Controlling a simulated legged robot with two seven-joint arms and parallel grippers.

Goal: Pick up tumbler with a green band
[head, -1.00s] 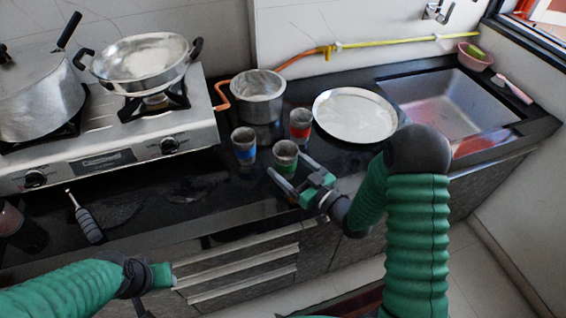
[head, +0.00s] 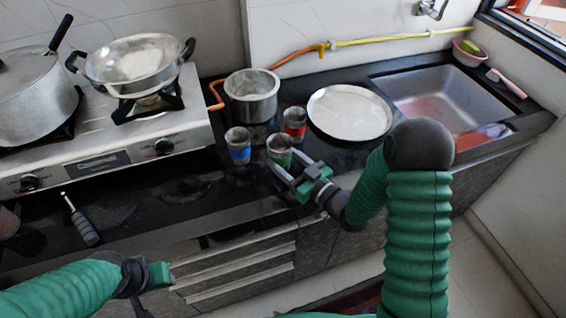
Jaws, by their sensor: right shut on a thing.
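The tumbler with a green band (head: 279,148) stands upright on the dark counter, in front of two other tumblers. My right gripper (head: 284,166) reaches in from the right, its two fingers on either side of the tumbler's lower part, and is shut on it. The fingers partly hide the tumbler's base. A blue-banded tumbler (head: 238,146) stands to its left and a red-banded tumbler (head: 294,124) behind it to the right. My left gripper (head: 165,274) is low at the left, in front of the drawers, away from the counter top; its fingers do not show clearly.
A metal pot (head: 251,98) stands behind the tumblers, and a round steel plate (head: 350,112) lies to the right. The gas stove (head: 120,152) is at left, with a grey-handled tool (head: 82,222) in front. The sink (head: 450,98) is at far right.

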